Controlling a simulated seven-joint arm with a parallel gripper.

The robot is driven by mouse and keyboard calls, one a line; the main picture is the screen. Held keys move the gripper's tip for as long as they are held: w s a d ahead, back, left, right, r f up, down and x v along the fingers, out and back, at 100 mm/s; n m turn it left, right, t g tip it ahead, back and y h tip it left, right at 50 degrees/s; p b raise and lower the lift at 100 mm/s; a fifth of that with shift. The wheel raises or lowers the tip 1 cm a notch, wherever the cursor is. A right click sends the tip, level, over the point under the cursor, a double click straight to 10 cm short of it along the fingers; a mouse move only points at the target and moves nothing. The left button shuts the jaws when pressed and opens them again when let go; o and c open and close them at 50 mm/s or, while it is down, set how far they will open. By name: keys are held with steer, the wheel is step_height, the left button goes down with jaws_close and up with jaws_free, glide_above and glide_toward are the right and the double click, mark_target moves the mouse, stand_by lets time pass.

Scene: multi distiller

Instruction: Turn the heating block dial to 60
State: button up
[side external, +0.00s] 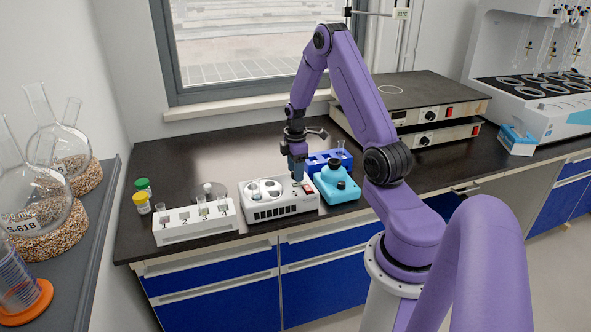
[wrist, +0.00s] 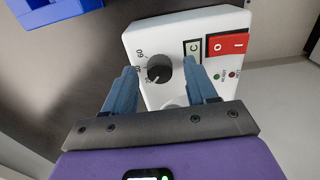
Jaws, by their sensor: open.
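The white heating block (side external: 280,212) sits on the dark bench. In the wrist view, its face (wrist: 190,30) carries a dark round dial (wrist: 159,69) with printed numbers around it; "60" is readable at the upper left. A pale mark shows on the dial's lower left, but I cannot read its exact setting. My gripper (wrist: 163,75) is open, with one blue finger on each side of the dial and a visible gap to it. In the side view my gripper (side external: 298,172) points down over the block's right end and hides the dial.
A red power switch (wrist: 228,43) and small display (wrist: 193,49) are beside the dial. A white tube rack (side external: 193,230) stands left of the block. A blue device (side external: 336,186) and blue rack (side external: 318,160) stand close on the right. Hotplates (side external: 420,95) are behind.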

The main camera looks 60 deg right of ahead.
steer(key=shift+f, duration=0.15)
steer(key=c, duration=1.1)
steer(key=shift+o, duration=0.2)
steer(key=shift+m, duration=0.4)
steer(key=m, duration=0.3)
steer(key=shift+m, duration=0.4)
steer(key=m, duration=0.4)
steer(key=shift+m, duration=0.3)
steer(key=m, duration=0.8)
steer(key=shift+m, duration=0.3)
